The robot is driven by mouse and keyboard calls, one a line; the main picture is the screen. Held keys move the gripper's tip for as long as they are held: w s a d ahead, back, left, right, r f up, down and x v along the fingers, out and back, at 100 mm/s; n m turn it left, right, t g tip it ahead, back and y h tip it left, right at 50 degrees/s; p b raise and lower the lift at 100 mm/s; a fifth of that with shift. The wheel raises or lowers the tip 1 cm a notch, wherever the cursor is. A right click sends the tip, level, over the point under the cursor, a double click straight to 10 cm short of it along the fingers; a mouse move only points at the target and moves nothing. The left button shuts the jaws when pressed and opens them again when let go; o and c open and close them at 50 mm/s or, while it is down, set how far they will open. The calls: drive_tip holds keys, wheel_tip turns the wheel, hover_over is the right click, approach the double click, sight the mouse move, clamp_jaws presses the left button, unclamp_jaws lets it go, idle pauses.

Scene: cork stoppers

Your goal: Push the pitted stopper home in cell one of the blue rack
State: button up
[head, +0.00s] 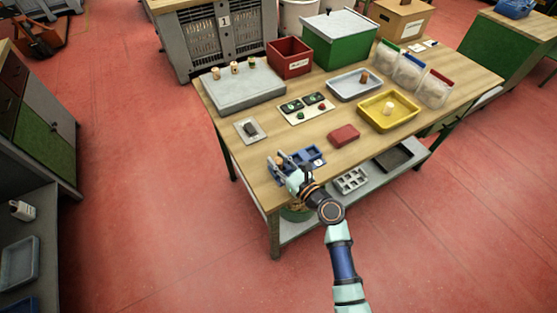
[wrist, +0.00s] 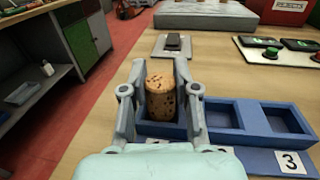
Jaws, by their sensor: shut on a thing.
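The pitted stopper (wrist: 160,97) is a speckled brown cork, roughly upright between my fingers in the wrist view. My gripper (wrist: 159,90) is shut on it. The blue rack (wrist: 262,138) has a row of cells; the two to the right look empty. The stopper's lower end is at the leftmost cell, behind my gripper; I cannot tell how deep it sits. A "3" label shows in front of the right cell; the labels to its left are partly hidden. In the head view my gripper (head: 282,165) is at the left end of the blue rack (head: 312,155).
A grey tile with a dark block (head: 249,129) lies behind the rack. A panel with green buttons (head: 306,108), a red block (head: 343,135) and a yellow tray (head: 370,118) stand farther right. A grey slab (head: 240,92) bears several corks. The table's front edge is close.

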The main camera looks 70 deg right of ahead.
drive_tip(key=shift+f+b, duration=0.35)
drive_tip(key=shift+f, duration=0.15)
drive_tip(key=o, duration=0.8)
drive_tip(key=v, duration=1.2)
drive_tip(key=shift+a, duration=0.1)
